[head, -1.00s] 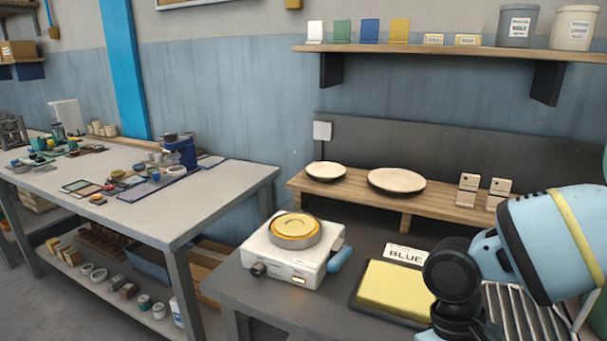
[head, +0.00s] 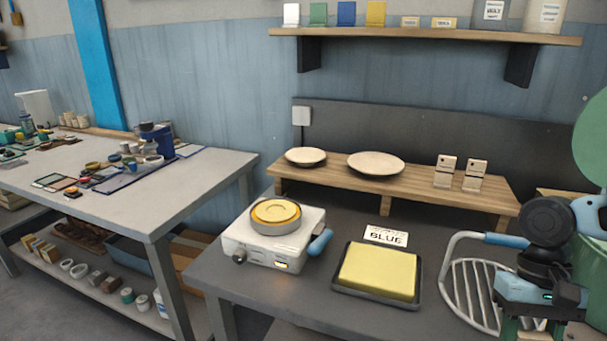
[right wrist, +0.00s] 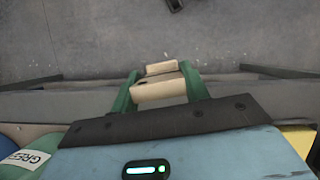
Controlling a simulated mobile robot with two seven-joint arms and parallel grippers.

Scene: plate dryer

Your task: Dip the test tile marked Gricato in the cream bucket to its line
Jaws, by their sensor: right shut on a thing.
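My right gripper (right wrist: 160,90) is shut on a cream test tile (right wrist: 158,91), held between its green fingers; no marking on it is legible. In the head view my right arm and gripper (head: 530,325) stand at the lower right, beside the wire rack, and the fingertips are mostly cut off by the frame. Two more cream tiles, (head: 445,170) and (head: 473,175), stand upright on the wooden riser; their small marks are unreadable. I cannot make out a cream bucket on the bench. My left gripper is not in view.
A yellow sponge in a black tray (head: 345,288) lies left of the wire rack (head: 478,290). A hotplate (head: 270,245) stands further left. Plates (head: 375,164) sit on the riser.

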